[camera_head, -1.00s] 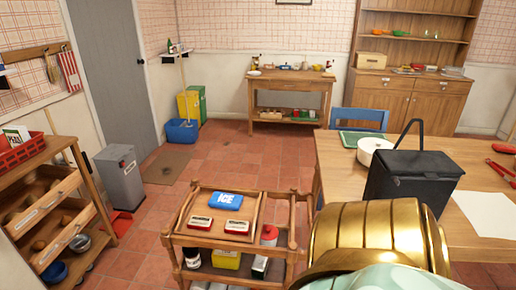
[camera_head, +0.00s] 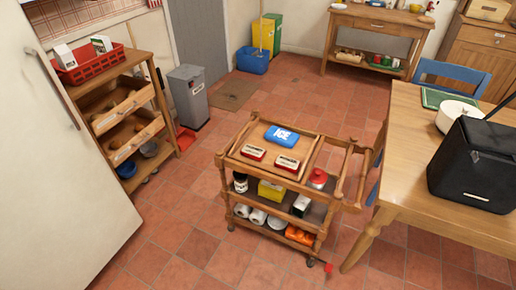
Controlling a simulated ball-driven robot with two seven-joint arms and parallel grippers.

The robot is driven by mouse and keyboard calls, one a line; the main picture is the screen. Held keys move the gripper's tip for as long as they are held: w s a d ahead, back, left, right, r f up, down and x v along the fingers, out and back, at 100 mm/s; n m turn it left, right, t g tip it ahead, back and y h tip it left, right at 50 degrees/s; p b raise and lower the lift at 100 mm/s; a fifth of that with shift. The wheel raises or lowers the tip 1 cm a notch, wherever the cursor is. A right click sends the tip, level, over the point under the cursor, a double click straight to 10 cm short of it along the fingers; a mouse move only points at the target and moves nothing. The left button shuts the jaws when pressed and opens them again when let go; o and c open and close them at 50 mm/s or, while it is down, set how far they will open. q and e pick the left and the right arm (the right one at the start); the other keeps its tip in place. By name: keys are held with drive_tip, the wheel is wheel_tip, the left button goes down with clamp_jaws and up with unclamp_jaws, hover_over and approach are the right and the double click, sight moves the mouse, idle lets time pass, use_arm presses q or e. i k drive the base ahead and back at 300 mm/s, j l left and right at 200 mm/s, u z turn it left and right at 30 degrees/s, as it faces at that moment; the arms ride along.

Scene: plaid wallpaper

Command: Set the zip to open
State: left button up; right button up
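The black cooler bag (camera_head: 478,160) stands on the wooden table at the right edge, partly cut off by the frame. A dark handle strap rises from it toward the upper right. A small light strip shows low on its front face. I cannot make out a zip, or whether it is open or shut. Neither of my grippers is in view.
The wooden table (camera_head: 404,190) also bears a white bowl (camera_head: 457,112) and a green board (camera_head: 446,97). A blue chair (camera_head: 455,75) stands behind it. A wooden trolley (camera_head: 262,185) with a blue ice pack (camera_head: 281,136) stands left of the table. Tiled floor (camera_head: 190,225) is clear between trolley and fridge (camera_head: 60,170).

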sight(473, 154)
drive_tip(key=z, duration=1.55)
